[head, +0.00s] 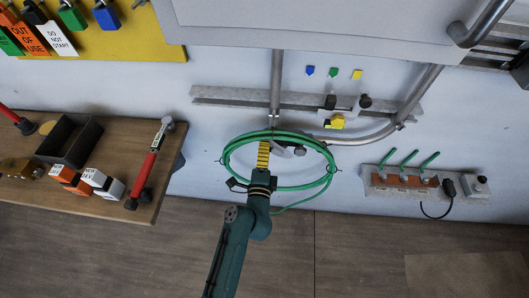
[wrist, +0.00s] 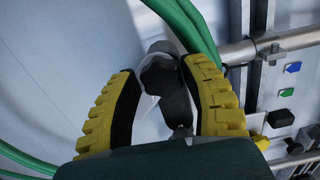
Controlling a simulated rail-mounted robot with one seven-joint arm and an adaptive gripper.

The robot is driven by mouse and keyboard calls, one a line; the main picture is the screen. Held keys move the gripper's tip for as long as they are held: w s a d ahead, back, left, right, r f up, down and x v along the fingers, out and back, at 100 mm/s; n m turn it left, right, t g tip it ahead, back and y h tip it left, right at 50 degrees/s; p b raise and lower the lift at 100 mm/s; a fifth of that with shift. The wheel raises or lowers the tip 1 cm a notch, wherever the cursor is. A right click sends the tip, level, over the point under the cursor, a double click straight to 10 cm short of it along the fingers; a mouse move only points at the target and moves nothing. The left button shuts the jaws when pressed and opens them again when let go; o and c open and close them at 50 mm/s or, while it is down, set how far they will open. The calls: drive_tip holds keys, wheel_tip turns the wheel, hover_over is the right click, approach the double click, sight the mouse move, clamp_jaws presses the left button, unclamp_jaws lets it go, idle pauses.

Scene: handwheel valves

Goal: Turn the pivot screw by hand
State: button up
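A dark knob with a grey body, likely the pivot screw (wrist: 160,76), sits between my two yellow ribbed fingers in the wrist view. My gripper (wrist: 160,68) is open around it, with a visible gap by the left finger; contact on the right side is hard to judge. In the head view my gripper (head: 265,146) reaches up inside the looped green hose (head: 331,170), against the wall. A small dark knob (head: 299,151) shows just right of the fingers there. The fingers partly hide the fitting in the head view.
Green hose (wrist: 190,30) passes close beyond the right finger. Metal pipes (head: 276,85) and a wall rail (head: 225,97) run above. A panel with green levers (head: 400,182) is at right; a wooden table (head: 95,200) with tools is at left.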

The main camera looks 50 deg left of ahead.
drive_tip(key=shift+o, duration=1.2)
drive_tip(key=shift+w+r, duration=0.1)
drive_tip(key=v, duration=0.6)
drive_tip(key=v, duration=1.2)
